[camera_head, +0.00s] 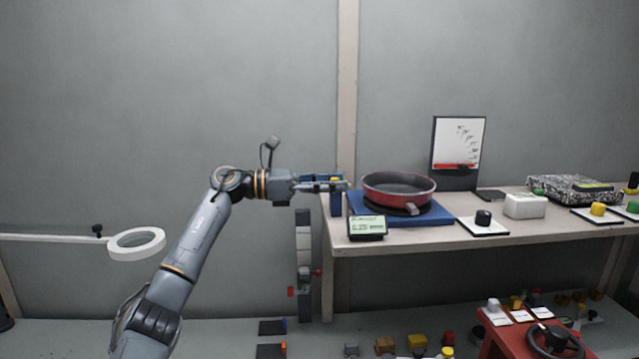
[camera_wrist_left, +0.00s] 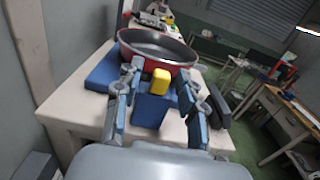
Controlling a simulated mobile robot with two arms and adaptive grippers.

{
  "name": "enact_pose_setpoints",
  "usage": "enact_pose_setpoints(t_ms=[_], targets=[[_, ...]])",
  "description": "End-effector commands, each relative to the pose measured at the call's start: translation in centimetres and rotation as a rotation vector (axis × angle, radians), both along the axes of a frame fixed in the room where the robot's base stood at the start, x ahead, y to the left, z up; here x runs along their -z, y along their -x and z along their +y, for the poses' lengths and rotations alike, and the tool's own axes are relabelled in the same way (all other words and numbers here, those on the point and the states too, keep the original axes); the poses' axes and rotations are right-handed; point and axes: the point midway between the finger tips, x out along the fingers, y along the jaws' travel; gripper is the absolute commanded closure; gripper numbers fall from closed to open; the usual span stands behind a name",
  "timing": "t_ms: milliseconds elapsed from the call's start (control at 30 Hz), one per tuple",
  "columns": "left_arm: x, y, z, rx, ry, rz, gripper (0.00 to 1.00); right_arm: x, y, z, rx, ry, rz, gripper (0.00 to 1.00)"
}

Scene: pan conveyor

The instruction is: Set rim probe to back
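The red pan (camera_head: 398,190) with a dark inside sits on a blue base (camera_head: 431,217) on the bench; it also shows in the left wrist view (camera_wrist_left: 180,62). At the base's left end stands a blue post (camera_head: 336,204) topped by a small yellow block (camera_wrist_left: 160,83), which looks like the rim probe's slider. My left gripper (camera_head: 342,185) is at the post from the left. In the left wrist view its fingers (camera_wrist_left: 158,74) are open, one on each side of the yellow block, with gaps visible. Contact cannot be told. My right gripper is not in view.
A small display (camera_head: 367,227) reading about 0.25 mm stands in front of the post. A black knob (camera_head: 483,217), a white box (camera_head: 525,206) and an upright chart board (camera_head: 459,145) are farther right. A white ring (camera_head: 136,244) is at left.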

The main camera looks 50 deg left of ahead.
Motion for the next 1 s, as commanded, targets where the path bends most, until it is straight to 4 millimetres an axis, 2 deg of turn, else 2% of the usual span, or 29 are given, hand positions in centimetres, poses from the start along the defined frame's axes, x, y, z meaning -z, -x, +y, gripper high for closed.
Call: enact_pose_setpoints(t_ms=[167, 400, 600, 733, 1000], targets=[[0.1, 1.9, 1.6, -0.004, -0.003, 0.003, 0.6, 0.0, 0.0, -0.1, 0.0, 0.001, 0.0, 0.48], [0.1, 6.0, 4.9, -0.004, 0.0, 0.002, 0.6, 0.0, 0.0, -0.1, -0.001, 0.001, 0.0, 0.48], [0.0, 8.4, 6.8, -0.003, 0.0, 0.0, 0.6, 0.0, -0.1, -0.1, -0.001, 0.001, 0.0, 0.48], [0.0, 9.2, 7.4, -0.003, 0.001, -0.001, 0.6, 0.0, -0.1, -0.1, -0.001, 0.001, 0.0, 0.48], [0.0, 9.4, 7.5, -0.002, -0.001, -0.001, 0.6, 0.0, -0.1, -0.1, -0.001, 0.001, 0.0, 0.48]])
